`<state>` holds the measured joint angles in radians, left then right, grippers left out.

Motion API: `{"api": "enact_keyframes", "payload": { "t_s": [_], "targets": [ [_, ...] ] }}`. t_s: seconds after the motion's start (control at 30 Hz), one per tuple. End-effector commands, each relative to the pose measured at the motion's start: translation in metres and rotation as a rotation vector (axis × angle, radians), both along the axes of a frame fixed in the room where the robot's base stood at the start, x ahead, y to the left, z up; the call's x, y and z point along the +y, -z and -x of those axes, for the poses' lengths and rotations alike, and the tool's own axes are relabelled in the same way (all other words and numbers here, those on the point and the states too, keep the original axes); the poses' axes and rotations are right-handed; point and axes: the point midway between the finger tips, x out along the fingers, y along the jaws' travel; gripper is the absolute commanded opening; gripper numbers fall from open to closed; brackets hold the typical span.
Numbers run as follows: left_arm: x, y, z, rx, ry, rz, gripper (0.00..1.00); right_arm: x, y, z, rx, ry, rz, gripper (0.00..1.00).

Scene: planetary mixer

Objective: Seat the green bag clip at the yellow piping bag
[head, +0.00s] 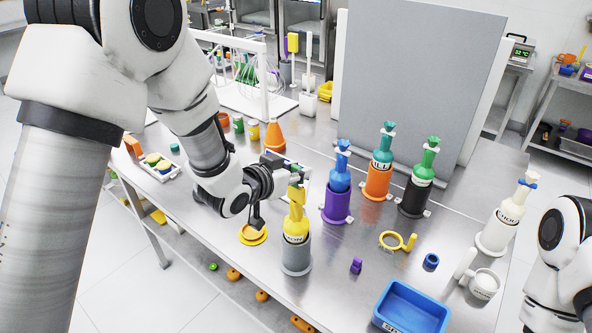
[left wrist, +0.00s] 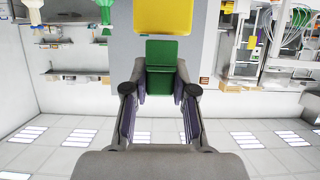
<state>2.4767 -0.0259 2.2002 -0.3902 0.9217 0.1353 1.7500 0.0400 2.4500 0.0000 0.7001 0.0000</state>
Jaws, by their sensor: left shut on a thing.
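The yellow piping bag (head: 295,226) stands upright in a grey holder (head: 296,258) near the front middle of the table. My left gripper (head: 296,171) is at the bag's top end. In the left wrist view my left gripper (left wrist: 161,82) is shut on the green bag clip (left wrist: 161,54), which sits between the fingertips. The clip shows as a small green patch (head: 294,167) in the head view, mostly hidden by the gripper. A yellow surface (left wrist: 163,16) lies just beyond the clip. I cannot tell whether clip and bag touch. My right gripper is not in view.
Bags in purple (head: 337,206), orange (head: 377,182) and black (head: 414,196) holders stand to the right. A white holder (head: 495,238) stands farther right. A blue bin (head: 411,308), a yellow ring (head: 397,241) and a purple piece (head: 356,265) lie in front. A grey panel (head: 418,80) stands behind.

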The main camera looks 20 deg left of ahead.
Motion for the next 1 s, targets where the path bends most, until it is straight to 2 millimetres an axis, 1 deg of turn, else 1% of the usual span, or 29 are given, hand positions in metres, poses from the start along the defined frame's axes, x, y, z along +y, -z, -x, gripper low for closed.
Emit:
{"api": "enact_keyframes", "payload": {
  "t_s": [1.0],
  "targets": [
    [0.000, 0.027, 0.000, 0.000, 0.000, 0.000, 0.12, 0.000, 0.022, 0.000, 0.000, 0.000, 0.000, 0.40]
  ]
}}
